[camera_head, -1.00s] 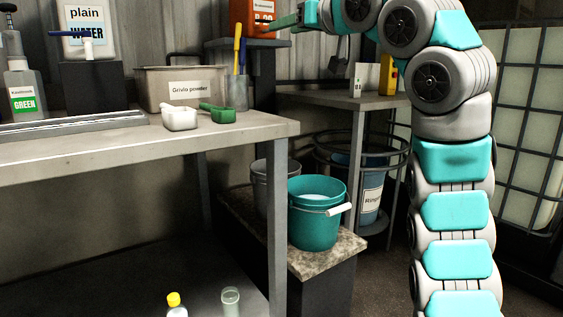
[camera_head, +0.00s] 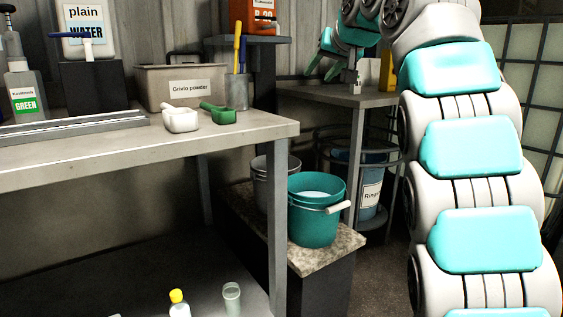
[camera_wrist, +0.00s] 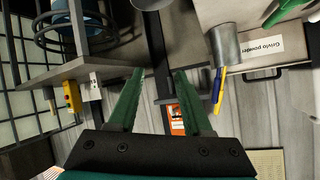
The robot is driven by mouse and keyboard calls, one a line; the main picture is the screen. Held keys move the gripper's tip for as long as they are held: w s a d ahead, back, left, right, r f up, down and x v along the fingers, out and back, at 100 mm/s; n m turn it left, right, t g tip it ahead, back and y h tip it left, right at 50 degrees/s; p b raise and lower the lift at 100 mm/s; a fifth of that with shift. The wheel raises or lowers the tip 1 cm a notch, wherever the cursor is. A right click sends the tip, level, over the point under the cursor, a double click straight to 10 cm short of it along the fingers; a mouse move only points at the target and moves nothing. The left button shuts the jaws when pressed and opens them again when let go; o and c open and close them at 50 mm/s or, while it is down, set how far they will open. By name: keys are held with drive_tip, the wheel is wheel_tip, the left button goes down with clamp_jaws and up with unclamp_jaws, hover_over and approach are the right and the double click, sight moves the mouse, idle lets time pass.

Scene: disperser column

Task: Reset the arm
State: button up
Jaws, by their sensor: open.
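My gripper (camera_head: 323,74) is at the upper middle of the head view, its green fingers pointing down in front of the back wall near the back shelf. My turquoise and grey arm (camera_head: 471,152) bends over the right side of the picture. In the wrist view my gripper (camera_wrist: 160,72) shows two green fingers spread apart with nothing between them. The orange-labelled container (camera_wrist: 177,124) shows beyond and partly behind the right finger there.
The workbench (camera_head: 150,140) holds the Grivlo powder bin (camera_head: 155,88), a white scoop (camera_head: 180,119) and a green scoop (camera_head: 218,113). A teal bucket (camera_head: 315,225) stands on a speckled block. A yellow item (camera_head: 386,76) is on the back shelf (camera_head: 350,96), close to my arm.

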drive_tip(key=s+d+f+m+g+h+p, duration=0.1)
drive_tip(key=s+d+f+g, duration=0.15)
drive_tip(key=s+f, duration=0.75)
drive_tip(key=s+d+f+m+g+h+p, duration=0.15)
drive_tip(key=s+f+g, duration=0.25)
drive_tip(key=s+f, duration=0.6)
drive_tip(key=s+d+f+n+g+p, duration=0.1)
drive_tip(key=s+f+g, duration=0.2)
drive_tip(key=s+f, duration=0.8)
drive_tip(key=s+d+f+n+g+h+p, duration=0.1)
drive_tip(key=s+f+g, duration=0.3)
drive_tip(key=s+f, duration=0.7)
drive_tip(key=s, duration=0.7)
drive_tip(key=shift+s+f+n, duration=0.25)
drive_tip(key=shift+f+n, duration=0.1)
